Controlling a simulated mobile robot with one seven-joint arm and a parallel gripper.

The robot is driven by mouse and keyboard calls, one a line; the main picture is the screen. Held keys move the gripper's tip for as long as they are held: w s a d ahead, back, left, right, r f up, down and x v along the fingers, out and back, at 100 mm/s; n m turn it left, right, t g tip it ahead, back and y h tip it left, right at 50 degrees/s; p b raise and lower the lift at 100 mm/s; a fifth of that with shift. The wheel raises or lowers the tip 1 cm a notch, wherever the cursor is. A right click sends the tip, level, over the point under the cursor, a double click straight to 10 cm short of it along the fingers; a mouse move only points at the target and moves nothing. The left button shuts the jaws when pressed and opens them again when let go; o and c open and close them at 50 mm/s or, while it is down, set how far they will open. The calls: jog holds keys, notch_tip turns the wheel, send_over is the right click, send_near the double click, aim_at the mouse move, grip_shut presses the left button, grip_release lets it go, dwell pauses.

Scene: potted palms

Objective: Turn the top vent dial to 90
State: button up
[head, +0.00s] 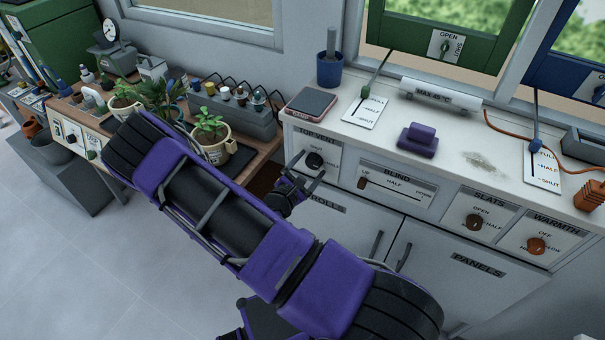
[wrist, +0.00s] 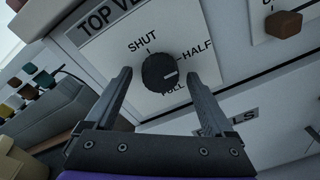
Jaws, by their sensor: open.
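The top vent dial (wrist: 158,72) is a round black knob on a white plate labelled TOP VENT, with SHUT, HALF and FULL around it. No 90 mark shows. Its white pointer line faces right in the wrist view, roughly between HALF and FULL. In the head view the dial (head: 314,160) is at the cabinet front's left end. My gripper (wrist: 158,68) is open, with one finger on each side of the dial and visible gaps to the knob. In the head view my gripper (head: 307,172) is at the dial, partly hiding its plate.
Right of the dial are the blind slider (head: 362,183), the slats dial (head: 473,222) and the warmth dial (head: 536,245). Cupboard handles (head: 403,258) stick out below. Potted plants (head: 210,130) stand on the bench at left. A tablet (head: 311,103) lies above the dial.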

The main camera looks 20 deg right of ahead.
jog(key=v, duration=1.7)
jog(key=shift+a, duration=0.15)
jog(key=shift+f, duration=0.1)
